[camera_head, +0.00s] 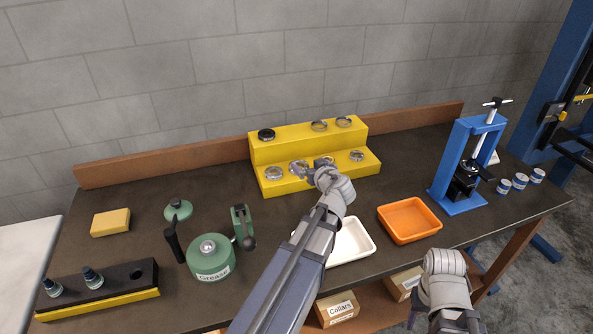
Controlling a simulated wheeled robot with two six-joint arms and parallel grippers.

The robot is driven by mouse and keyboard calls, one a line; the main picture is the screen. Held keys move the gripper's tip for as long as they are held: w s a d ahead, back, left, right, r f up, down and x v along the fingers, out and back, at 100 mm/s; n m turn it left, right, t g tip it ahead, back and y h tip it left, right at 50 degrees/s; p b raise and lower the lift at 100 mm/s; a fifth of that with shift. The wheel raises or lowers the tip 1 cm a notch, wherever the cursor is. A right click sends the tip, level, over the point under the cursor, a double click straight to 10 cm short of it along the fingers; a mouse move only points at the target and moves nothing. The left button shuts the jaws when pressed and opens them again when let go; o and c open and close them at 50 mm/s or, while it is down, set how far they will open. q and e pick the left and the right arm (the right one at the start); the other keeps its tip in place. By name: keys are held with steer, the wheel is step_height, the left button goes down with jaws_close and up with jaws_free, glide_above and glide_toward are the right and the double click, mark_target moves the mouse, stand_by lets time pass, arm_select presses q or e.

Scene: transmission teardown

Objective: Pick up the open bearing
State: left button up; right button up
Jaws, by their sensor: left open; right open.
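A yellow two-step stand (290,150) at the back middle holds several ring-shaped bearings. Its lower step carries a ring at the left (274,173), one near the middle (298,167), one partly behind my gripper (324,161) and one at the right (357,156). The upper step carries a dark ring (266,134) and two paler rings (319,125). I cannot tell which is the open bearing. My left gripper (305,170) is open at the lower step, close to the middle rings; contact is unclear. My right gripper (444,314) is low at the right, away from the stand, its fingertips hard to make out.
A white tray (358,241), partly behind my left arm, and an orange tray (408,220) lie in front of the stand. A blue press (461,170) and small cans (520,181) stand at the right. A green grease pot (210,257) stands at the left.

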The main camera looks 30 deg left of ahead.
arm_select(q)
steer(key=b, duration=0.3)
glide_toward(297, 163)
steer(key=shift+s+d+r, duration=0.1)
steer(key=shift+s+d, duration=0.15)
steer(key=shift+d, duration=0.35)
steer(key=shift+b+x, duration=1.55)
steer(key=shift+x, duration=2.4)
steer(key=shift+s, duration=0.15)
steer(key=c, duration=1.4)
steer(key=shift+r, duration=0.1)
step_height(297, 163, up, 10)
steer(key=p, duration=1)
